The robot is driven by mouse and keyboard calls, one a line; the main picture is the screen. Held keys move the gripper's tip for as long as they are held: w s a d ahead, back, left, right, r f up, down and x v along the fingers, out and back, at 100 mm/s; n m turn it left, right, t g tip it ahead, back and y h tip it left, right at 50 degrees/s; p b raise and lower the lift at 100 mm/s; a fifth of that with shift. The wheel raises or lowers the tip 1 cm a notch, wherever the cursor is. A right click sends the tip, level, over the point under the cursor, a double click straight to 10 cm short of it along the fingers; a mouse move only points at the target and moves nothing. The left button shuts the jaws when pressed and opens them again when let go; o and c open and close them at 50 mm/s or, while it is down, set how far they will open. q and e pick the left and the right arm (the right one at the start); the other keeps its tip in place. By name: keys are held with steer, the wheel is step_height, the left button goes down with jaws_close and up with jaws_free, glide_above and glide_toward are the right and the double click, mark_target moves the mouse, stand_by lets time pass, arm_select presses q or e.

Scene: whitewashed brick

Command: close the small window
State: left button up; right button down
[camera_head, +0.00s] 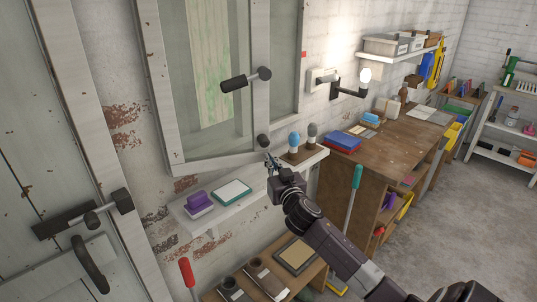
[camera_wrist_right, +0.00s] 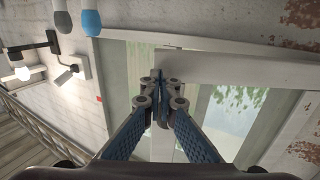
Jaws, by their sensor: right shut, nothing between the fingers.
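The small window (camera_head: 232,158) is at the upper left of the head view, in a pale wooden frame on the brick wall. My right gripper (camera_head: 271,160) is shut and empty, right by the window's lower right corner. In the right wrist view its fingertips (camera_wrist_right: 158,82) overlap the end of a pale rail (camera_wrist_right: 230,65); I cannot tell whether they touch it. How far the window stands open is unclear. My left gripper is out of view.
A narrow shelf (camera_head: 222,204) below the window holds a purple brush (camera_head: 198,203), a framed pad (camera_head: 232,192) and a blue bulb-shaped item (camera_head: 294,141) close to my right gripper. A wall lamp (camera_head: 350,91) and a wooden workbench (camera_head: 390,143) are to the right. A door (camera_head: 40,150) is at left.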

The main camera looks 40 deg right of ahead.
steer(key=shift+x, duration=0.8)
